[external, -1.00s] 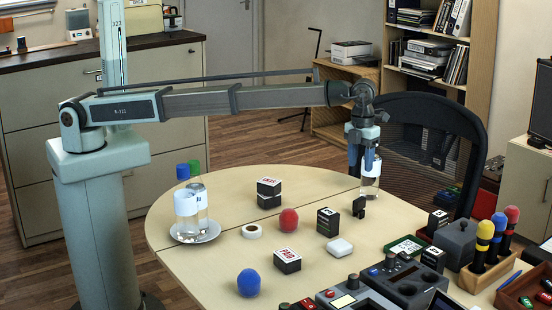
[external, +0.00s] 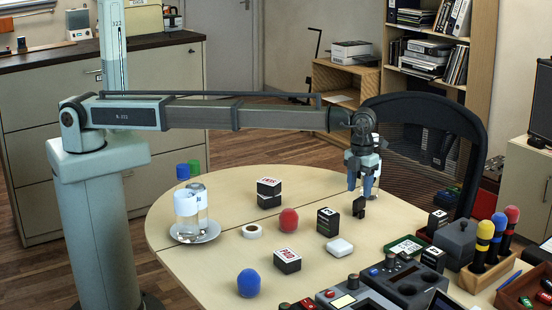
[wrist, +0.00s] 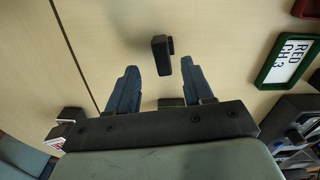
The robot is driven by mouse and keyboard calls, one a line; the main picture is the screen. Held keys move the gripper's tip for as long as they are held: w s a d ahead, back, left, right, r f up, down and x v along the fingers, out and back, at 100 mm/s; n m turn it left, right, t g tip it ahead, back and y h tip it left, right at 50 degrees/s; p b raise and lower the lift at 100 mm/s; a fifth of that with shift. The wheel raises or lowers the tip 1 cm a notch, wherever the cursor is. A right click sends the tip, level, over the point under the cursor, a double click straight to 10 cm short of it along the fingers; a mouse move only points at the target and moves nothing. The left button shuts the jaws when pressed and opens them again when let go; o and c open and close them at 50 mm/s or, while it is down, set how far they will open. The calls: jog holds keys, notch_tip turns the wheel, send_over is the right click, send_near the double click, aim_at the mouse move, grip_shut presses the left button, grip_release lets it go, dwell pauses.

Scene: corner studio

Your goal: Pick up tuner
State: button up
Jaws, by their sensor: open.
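The tuner, which I take to be the small black clip-like piece (external: 359,207), stands on the round wooden table just below my gripper (external: 360,190). In the wrist view the tuner (wrist: 161,55) lies between and slightly beyond the two blue fingertips of my gripper (wrist: 160,67). My gripper is open, points down and holds nothing. Gaps show on both sides of the tuner. How much height separates the fingertips from it is hard to tell.
A black box (external: 327,222) stands close left of the tuner, with a white case (external: 340,247) in front. A red foam ball (external: 288,220) lies further left. A green-framed card (external: 404,246) and a dark console (external: 404,279) lie to the right and front. A chair (external: 432,130) stands behind.

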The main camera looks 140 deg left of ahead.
aim_at(360, 199)
jog(key=shift+w+f, duration=0.2)
jog(key=shift+f, duration=2.15)
jog(key=shift+c, duration=0.4)
grip_shut()
